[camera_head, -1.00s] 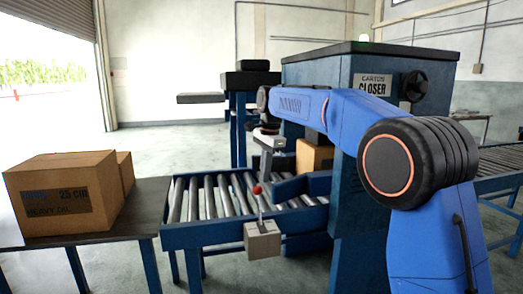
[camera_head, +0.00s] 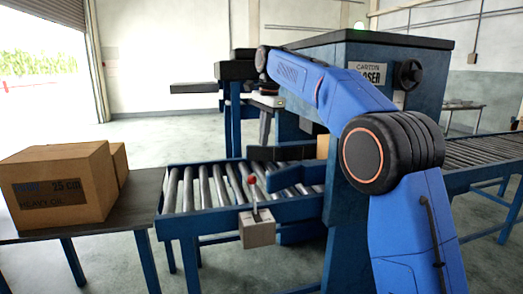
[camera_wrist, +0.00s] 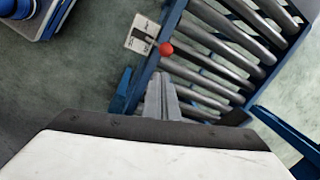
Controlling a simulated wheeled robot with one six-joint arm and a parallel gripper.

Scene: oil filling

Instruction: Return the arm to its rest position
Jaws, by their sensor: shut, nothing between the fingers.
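My blue arm (camera_head: 315,85) is bent over the roller conveyor beside the carton closer (camera_head: 355,55). My gripper (camera_head: 265,140) hangs fingers down above the rollers, partly seen against the blue frame. In the wrist view my gripper (camera_wrist: 163,80) is shut, its two grey fingers together with nothing between them. A lever with a red ball (camera_head: 252,180) rises from a pale control box (camera_head: 257,230) on the conveyor's near side. My gripper is above the red ball and apart from it. The ball also shows in the wrist view (camera_wrist: 166,48).
Cardboard boxes (camera_head: 60,180) stand on a dark table (camera_head: 140,195) at the left. Part of a carton (camera_head: 322,146) shows inside the closer, mostly hidden by my arm. Roller conveyors (camera_head: 200,200) run on both sides of the closer. Open floor lies behind the table.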

